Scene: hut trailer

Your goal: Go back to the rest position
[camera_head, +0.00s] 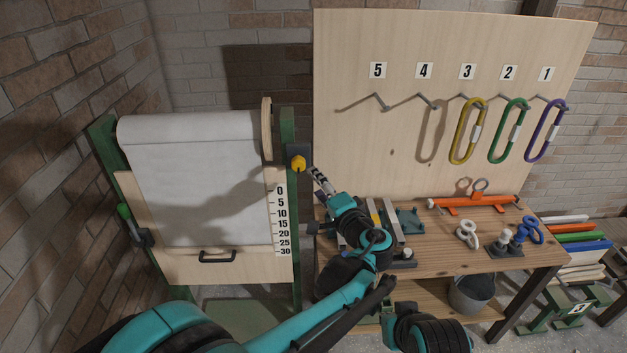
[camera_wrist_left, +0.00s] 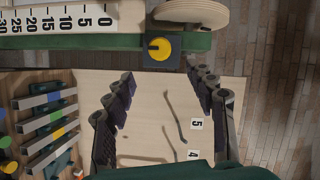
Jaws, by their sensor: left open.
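My left gripper (camera_head: 320,180) is raised in front of the left edge of the pegboard, above the workbench, just right of and below the yellow knob (camera_head: 299,163). In the left wrist view my left gripper (camera_wrist_left: 164,88) has its two fingers wide apart with nothing between them. The yellow knob (camera_wrist_left: 158,48) shows beyond the fingertips there, apart from them. My left arm (camera_head: 320,308) reaches in from the bottom left. My right gripper is not in view.
The paper-roll stand (camera_head: 195,185) with a scale and black handle (camera_head: 217,256) is at left. The pegboard (camera_head: 400,60) has numbered hooks and three coloured rings. The workbench (camera_head: 440,245) holds an orange bar (camera_head: 470,202) and shackles. A bucket (camera_head: 471,295) sits below.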

